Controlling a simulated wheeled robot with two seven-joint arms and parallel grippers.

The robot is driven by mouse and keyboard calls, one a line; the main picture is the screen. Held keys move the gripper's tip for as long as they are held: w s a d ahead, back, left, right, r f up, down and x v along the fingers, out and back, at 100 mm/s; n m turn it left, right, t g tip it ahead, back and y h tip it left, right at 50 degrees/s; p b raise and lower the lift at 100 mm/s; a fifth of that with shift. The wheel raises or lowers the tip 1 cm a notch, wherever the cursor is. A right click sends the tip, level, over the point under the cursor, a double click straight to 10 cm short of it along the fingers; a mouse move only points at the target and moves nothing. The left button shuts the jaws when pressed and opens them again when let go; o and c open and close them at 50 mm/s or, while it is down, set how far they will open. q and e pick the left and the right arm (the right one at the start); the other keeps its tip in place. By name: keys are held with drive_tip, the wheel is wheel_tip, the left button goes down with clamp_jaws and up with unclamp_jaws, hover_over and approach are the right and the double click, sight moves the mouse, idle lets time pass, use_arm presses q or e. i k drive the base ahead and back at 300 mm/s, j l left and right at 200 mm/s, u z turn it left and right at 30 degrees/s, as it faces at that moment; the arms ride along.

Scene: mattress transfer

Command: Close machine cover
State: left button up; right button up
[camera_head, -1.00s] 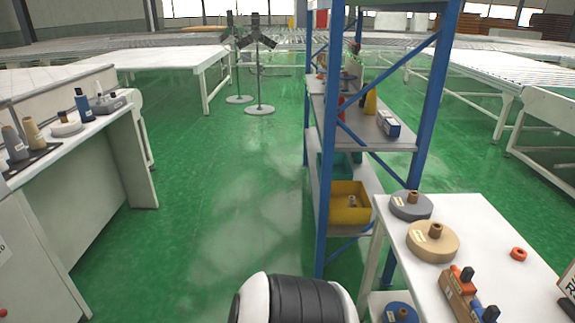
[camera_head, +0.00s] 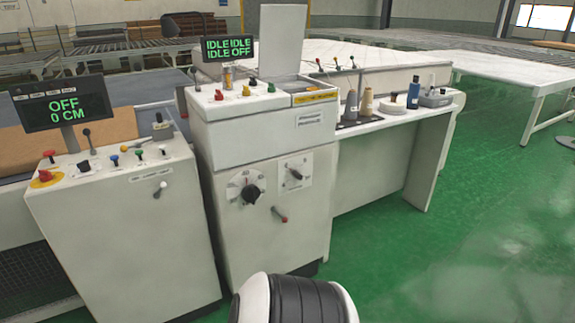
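A white machine cabinet (camera_head: 262,190) stands left of the middle in the head view. Its cover (camera_head: 283,42) is a flat pale panel that stands upright at the back right of the cabinet top, so it is open. In front of it is an open compartment (camera_head: 305,86) with a yellow label strip on its front edge. A screen (camera_head: 228,48) reading IDLE and OFF rises left of the cover. Neither of my grippers is in view.
A control console (camera_head: 125,230) with an OFF / 0 CM screen (camera_head: 64,107) stands left of the cabinet. A white side table (camera_head: 425,122) with thread cones and a blue bottle (camera_head: 414,94) adjoins on the right. Green floor (camera_head: 480,230) is clear at the right.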

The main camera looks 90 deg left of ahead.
sight(282, 27)
drive_tip(key=l+u, duration=0.1)
drive_tip(key=u, duration=2.5)
drive_tip(key=l, duration=0.1)
